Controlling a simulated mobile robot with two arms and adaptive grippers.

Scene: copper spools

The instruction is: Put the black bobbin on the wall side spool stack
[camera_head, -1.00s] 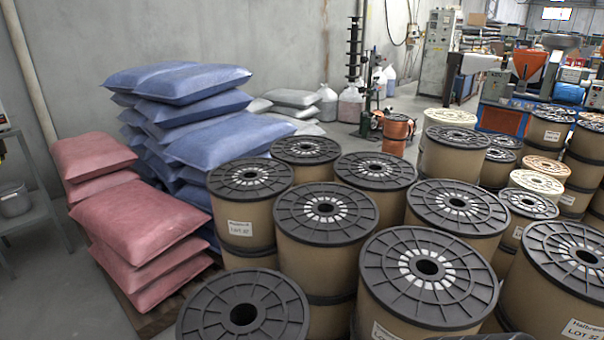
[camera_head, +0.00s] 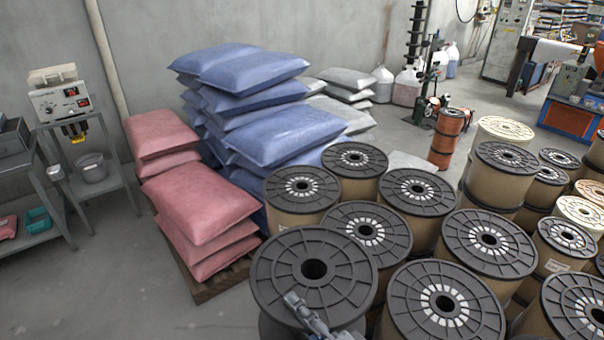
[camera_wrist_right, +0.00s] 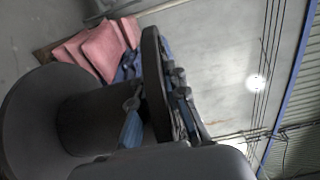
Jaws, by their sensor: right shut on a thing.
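The black bobbin (camera_head: 290,256) has a ribbed dark flange with a centre hole. It is in the front middle of the head view, and part of its dark core (camera_wrist_right: 85,125) shows in the right wrist view. My right gripper (camera_head: 300,312) is shut on the near rim of its upper flange. Tan spools with black ribbed tops stand behind and right of it. The one nearest the bags and wall (camera_head: 303,187) is just behind the bobbin, which overlaps the front of another spool (camera_head: 375,227). Whether the bobbin touches any spool is unclear. My left gripper is out of view.
Blue bags (camera_head: 290,130) and pink bags (camera_head: 195,208) are stacked left of the spools, on a pallet (camera_head: 222,283). A shelf with instruments (camera_head: 62,105) stands at far left. Bare floor (camera_head: 120,290) lies at front left. More spools (camera_head: 490,240) fill the right.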

